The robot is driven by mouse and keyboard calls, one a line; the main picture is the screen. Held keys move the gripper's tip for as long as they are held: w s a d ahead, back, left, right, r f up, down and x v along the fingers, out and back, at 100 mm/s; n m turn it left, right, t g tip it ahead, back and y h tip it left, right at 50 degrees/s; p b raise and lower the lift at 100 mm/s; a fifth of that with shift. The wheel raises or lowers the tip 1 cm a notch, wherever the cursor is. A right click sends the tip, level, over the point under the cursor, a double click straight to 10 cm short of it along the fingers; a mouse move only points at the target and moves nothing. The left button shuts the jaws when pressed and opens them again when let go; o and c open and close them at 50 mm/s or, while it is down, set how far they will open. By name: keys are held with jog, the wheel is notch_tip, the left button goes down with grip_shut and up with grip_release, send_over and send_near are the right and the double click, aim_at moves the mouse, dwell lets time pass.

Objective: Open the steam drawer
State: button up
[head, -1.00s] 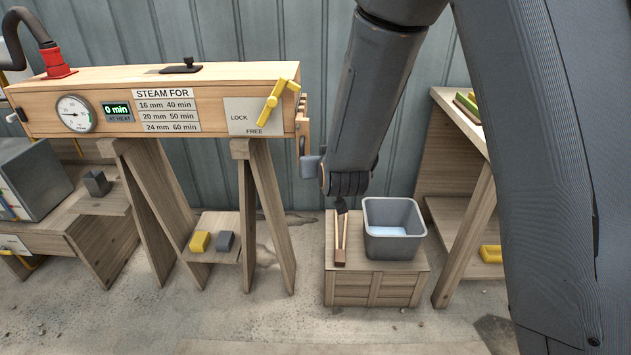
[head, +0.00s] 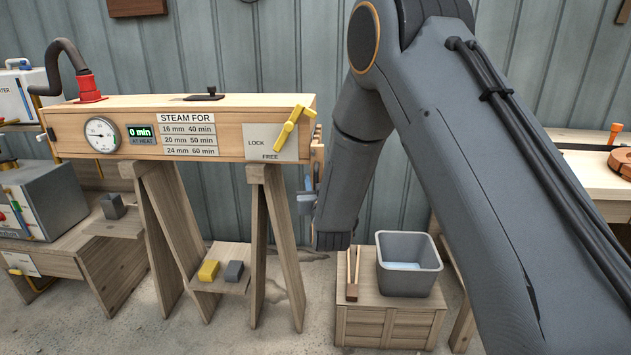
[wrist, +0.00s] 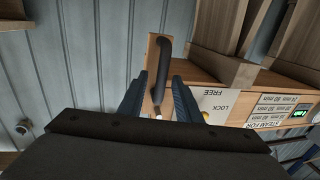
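The steam box (head: 95,140) is a long wooden chest on trestles, marked "STEAM FOR". A yellow lever (head: 291,128) slants across its LOCK/FREE plate (head: 263,150), its lower end near FREE. The box's right end faces away in the head view. In the wrist view, upside down, a wooden end panel (wrist: 151,60) carries a dark curved handle (wrist: 162,72). My gripper (wrist: 158,90) is open, its two blue fingers either side of the handle's line; contact cannot be told. In the head view my gripper (head: 307,190) is partly hidden beside the box's right end.
A wooden crate (head: 385,325) holds a grey bucket (head: 408,280) and wooden tongs (head: 352,280) below my arm. A bench (head: 585,175) stands at the right. A grey boiler (head: 45,200) stands at the left, with a dark hose (head: 45,88) entering the box top.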

jog(key=shift+w+a, duration=0.15)
jog(key=shift+w, duration=0.3)
grip_shut()
